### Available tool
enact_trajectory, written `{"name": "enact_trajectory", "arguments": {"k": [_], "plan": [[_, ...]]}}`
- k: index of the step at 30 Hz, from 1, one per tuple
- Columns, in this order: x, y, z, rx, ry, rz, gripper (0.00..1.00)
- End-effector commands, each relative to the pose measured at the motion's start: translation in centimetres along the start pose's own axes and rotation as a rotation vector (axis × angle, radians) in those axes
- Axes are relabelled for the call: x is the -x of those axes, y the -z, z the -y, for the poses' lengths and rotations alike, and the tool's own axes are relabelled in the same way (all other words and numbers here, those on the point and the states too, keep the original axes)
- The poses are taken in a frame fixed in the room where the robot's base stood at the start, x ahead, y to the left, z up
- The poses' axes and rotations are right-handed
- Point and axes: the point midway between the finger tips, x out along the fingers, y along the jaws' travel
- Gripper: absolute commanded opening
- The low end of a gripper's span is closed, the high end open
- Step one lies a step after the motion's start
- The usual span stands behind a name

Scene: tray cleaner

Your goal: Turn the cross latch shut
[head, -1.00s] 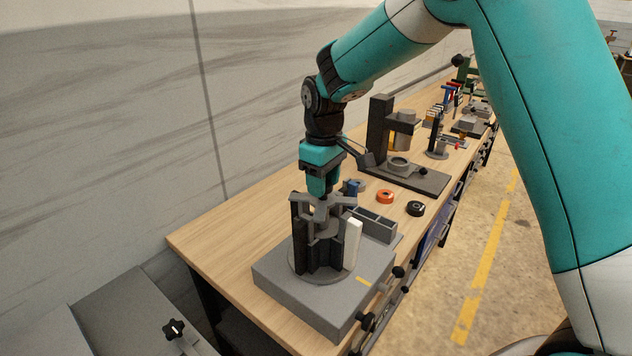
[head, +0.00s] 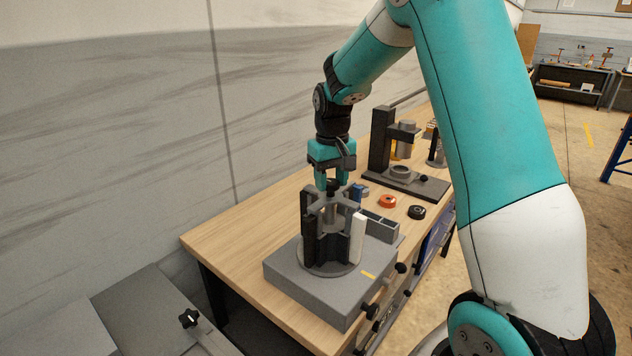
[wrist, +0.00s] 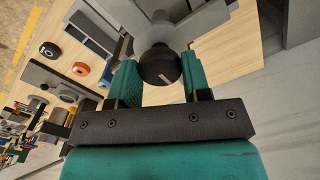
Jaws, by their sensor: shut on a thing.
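The cross latch (head: 332,206) is a grey piece with several arms, on top of an upright stack of dark panels on the grey cleaner base (head: 320,292). A round black knob (wrist: 160,66) with a pale mark is at its centre, seen between my teal fingers in the wrist view. My gripper (head: 333,184) points straight down over the latch and is shut on the knob. The knob is small in the head view. I cannot tell exactly how the latch arms line up with the panels below, as they partly overlap.
A white block (head: 357,238) stands against the stack. A grey divided tray (head: 380,226), an orange ring (head: 388,201) and a black ring (head: 417,212) lie behind. A dark press-like stand (head: 381,145) is farther back. The wooden bench (head: 225,235) is clear at the left.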

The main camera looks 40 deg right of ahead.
Motion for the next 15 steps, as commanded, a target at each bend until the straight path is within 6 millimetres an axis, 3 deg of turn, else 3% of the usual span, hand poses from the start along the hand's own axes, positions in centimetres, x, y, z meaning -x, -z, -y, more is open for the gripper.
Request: {"name": "enact_trajectory", "arguments": {"k": [11,12,15], "plan": [[0.1,0.03,-0.24,-0.008,0.0,-0.003,0.01],[0.1,0.04,-0.23,-0.008,-0.001,-0.003,0.49],[0.09,0.03,-0.21,-0.008,-0.001,-0.002,0.7]]}}
